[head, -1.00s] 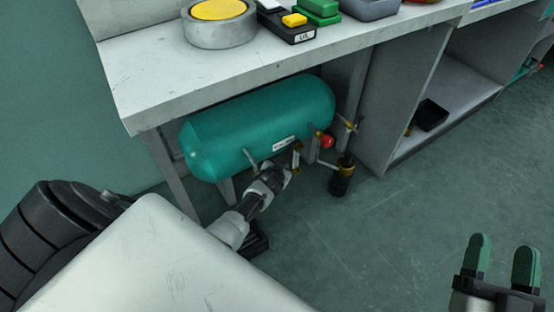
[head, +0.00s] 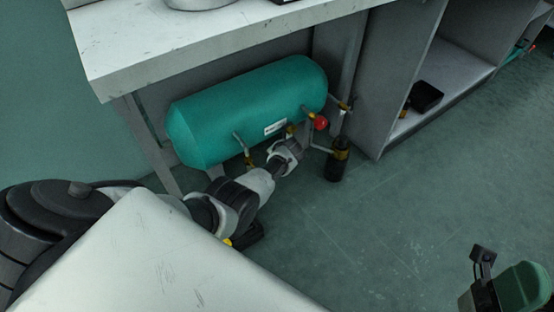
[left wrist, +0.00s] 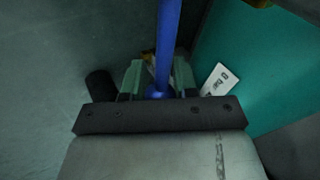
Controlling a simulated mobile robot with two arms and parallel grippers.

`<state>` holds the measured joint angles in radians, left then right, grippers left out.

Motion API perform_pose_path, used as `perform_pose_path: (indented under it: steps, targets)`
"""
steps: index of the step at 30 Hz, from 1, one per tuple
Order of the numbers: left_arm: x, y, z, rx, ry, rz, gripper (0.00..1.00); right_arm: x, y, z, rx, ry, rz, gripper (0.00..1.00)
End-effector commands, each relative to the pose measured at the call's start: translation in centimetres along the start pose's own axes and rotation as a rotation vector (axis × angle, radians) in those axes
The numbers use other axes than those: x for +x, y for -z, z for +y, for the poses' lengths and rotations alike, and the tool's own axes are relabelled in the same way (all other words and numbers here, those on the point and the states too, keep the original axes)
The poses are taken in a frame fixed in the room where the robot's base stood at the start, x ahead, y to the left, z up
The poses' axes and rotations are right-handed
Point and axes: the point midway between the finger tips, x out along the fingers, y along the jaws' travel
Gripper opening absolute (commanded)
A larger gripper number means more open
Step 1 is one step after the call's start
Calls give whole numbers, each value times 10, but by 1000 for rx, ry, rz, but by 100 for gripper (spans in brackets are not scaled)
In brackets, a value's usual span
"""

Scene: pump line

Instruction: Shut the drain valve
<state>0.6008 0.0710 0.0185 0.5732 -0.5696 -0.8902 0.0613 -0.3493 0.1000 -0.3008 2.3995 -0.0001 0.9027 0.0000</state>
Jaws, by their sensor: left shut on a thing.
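The teal tank (head: 240,105) lies under the bench, with brass fittings and thin pipes below it. In the left wrist view, a long blue bar (left wrist: 168,45), apparently a valve lever, runs down between the green fingers of my left gripper (left wrist: 158,85), which is shut on it. In the head view my left arm reaches under the tank; its gripper (head: 292,146) is small there, and the blue lever and valve body are hidden. My right gripper (head: 518,288) is at the lower right, seen edge-on and away from the tank; its opening does not show.
A red knob (head: 320,122) and a dark cylinder with a brass top (head: 338,165) stand right of my left gripper. The bench top (head: 200,35) overhangs the tank. A shelf (head: 432,92) with a black box stands at right. The floor in front is clear.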

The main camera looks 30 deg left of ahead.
Motion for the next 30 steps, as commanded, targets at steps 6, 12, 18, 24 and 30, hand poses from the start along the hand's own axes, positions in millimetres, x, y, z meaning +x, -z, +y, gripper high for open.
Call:
perform_pose_path:
  steps: [6, 12, 18, 24, 30]
  targets:
    - [8, -2, 5, 48, 11, -71, 0, -15, -3, 0, 0, 0, -2, 59]
    - [10, -3, 6, 71, 17, -103, 0, -19, -4, 0, -1, 0, -3, 59]
    - [10, -4, 6, 76, 18, -110, 0, -17, -5, 0, -1, 4, 4, 59]
    - [10, -4, 6, 76, 18, -111, 0, -16, -5, 0, -1, 4, 5, 59]
    - [10, -4, 6, 75, 18, -110, 53, -16, -5, 0, -1, 4, 5, 59]
